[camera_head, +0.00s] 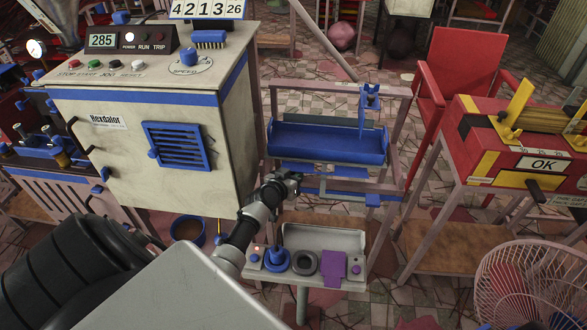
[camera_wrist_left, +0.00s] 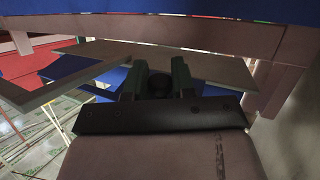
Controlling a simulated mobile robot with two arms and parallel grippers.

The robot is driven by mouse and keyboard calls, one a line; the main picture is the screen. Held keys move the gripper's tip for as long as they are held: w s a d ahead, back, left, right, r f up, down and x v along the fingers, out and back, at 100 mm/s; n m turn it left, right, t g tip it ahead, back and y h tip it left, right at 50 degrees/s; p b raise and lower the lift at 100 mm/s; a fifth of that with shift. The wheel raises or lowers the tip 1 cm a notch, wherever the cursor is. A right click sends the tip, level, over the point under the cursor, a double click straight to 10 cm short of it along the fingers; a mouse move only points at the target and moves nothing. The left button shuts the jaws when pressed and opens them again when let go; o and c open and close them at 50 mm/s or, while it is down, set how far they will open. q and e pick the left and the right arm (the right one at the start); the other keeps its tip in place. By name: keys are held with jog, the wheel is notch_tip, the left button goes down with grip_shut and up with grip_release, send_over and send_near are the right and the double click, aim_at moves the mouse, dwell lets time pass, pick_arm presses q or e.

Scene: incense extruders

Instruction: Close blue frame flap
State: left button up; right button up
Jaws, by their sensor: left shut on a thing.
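My left gripper (camera_head: 285,183) is at the left front of a pale metal frame stand, below its blue tray (camera_head: 325,143). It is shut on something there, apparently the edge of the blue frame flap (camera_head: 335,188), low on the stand. The gripper hides the contact in the head view. In the left wrist view, the dark fingers (camera_wrist_left: 161,80) meet a flat grey-looking panel (camera_wrist_left: 215,68) under a blue surface. How far the flap is open is unclear. My right gripper is not in view.
A cream cabinet (camera_head: 150,190) with a blue louvered panel (camera_head: 177,147) stands close left. A small shelf (camera_head: 318,238) with a blue knob, dark ring and purple piece is below the gripper. A red machine (camera_head: 530,150) and wire fan (camera_head: 530,285) stand right.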

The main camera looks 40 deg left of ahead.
aim_at(294, 169)
pick_arm(q)
jog(key=shift+r+n+g+h+p, duration=0.45)
jog(key=shift+r+g+p, duration=0.6)
jog(key=shift+p, duration=1.8)
jog(key=shift+r+n+g+h+p, duration=0.25)
jog(key=shift+r+g+h+p, duration=0.35)
jog(key=shift+g+p, duration=1.5)
jog(key=shift+w+a+r+h+p, duration=0.2)
jog(key=shift+r+h+p, duration=0.1)
jog(key=shift+p, duration=0.9)
jog(key=shift+w+r+n+g+h, duration=0.1)
jog(key=shift+n+g+h, duration=0.15)
jog(key=shift+n+g, duration=0.1)
jog(key=shift+w+r+g, duration=0.1)
jog(key=shift+g, duration=0.3)
jog(key=shift+w+a+r+g+h+b, duration=0.2)
jog(key=shift+g+h+b, duration=0.3)
jog(key=shift+g+b, duration=0.25)
jog(key=g+b, duration=0.1)
jog(key=h+b, duration=0.1)
jog(key=b, duration=0.1)
jog(key=shift+w+a+r+n+g, duration=0.15)
jog(key=shift+w+r+n+g, duration=0.05)
jog(key=shift+w+n+g, duration=0.15)
jog(key=shift+w+a+r+g+h+b, duration=0.1)
jog(key=shift+r+g+h+b, duration=0.4)
jog(key=shift+b, duration=0.55)
